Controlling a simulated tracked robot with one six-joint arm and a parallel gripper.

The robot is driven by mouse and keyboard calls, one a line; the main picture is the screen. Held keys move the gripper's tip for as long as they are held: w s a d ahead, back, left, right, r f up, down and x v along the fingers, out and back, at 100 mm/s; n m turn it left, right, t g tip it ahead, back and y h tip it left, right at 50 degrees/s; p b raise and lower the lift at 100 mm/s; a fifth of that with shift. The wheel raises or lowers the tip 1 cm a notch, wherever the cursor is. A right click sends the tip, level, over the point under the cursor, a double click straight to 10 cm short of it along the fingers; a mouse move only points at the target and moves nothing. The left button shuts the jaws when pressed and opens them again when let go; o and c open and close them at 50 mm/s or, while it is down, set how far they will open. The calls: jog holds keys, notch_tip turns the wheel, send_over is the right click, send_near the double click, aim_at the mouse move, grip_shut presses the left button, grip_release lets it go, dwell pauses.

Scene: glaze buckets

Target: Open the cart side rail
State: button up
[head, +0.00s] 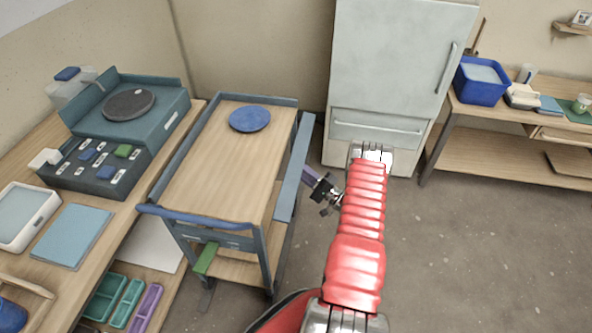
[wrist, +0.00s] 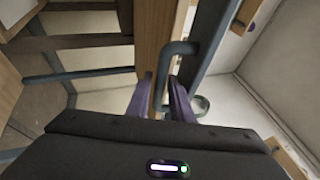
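The cart (head: 215,165) is wooden-topped with a blue-grey frame. Its side rail (head: 294,170) is a blue-grey panel along the cart's right side, leaning outward from the top. My gripper (head: 318,186) is at the rail's outer face, at the end of my red arm. In the wrist view, a grey-blue bent handle (wrist: 164,74) passes between the purple fingers of my gripper (wrist: 160,85). The fingers lie close along both sides of the bar and appear shut on it. The rail's latch or hinge cannot be made out.
A blue plate (head: 249,118) lies on the cart top. A workbench (head: 115,235) with a wheel unit (head: 130,105) stands close on the left. A pale fridge (head: 395,70) is behind. A shelf with a blue bucket (head: 482,82) is at right. The floor right of my arm is clear.

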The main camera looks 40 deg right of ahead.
jog(key=shift+c, duration=0.7)
grip_shut()
jog(key=shift+s+d+r+n+g, duration=0.15)
jog(key=shift+r+n+g, duration=0.15)
jog(key=shift+g, duration=0.25)
jog(key=shift+s+d+r+n+g, duration=0.15)
jog(key=shift+n+g, duration=0.15)
jog(key=shift+g, duration=0.25)
jog(key=shift+a, duration=0.1)
jog(key=shift+o, duration=0.7)
grip_release()
